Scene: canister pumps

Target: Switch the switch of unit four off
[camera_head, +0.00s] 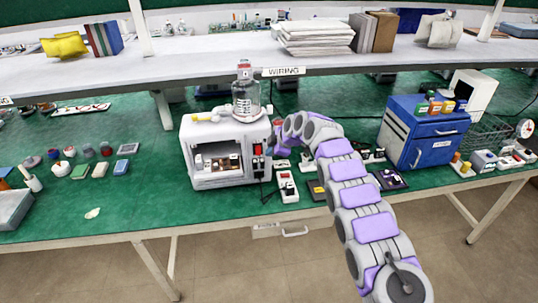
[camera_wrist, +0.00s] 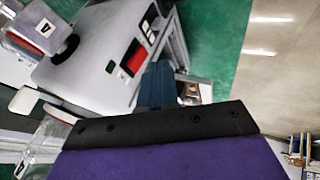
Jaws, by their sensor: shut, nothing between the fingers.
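The white pump unit (camera_head: 212,142) stands on the green bench in the head view, with a clear canister (camera_head: 246,100) on top. Its red and black switch panel (camera_head: 257,157) is at the right of its front. In the wrist view the unit (camera_wrist: 95,50) appears rotated, with a label reading 4 (camera_wrist: 45,28). A red switch (camera_wrist: 135,58) sits in a dark recess there. My gripper (camera_wrist: 157,86) is shut and empty, its tip close beside the red switch; contact cannot be told. In the head view my gripper (camera_head: 276,138) is at the unit's right front edge, its fingers hardly visible.
A blue drawer cabinet (camera_head: 420,135) stands to the right on the bench. A white power strip (camera_head: 287,187) lies right of the unit. A shelf with a WIRING sign (camera_head: 283,71) runs above and behind.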

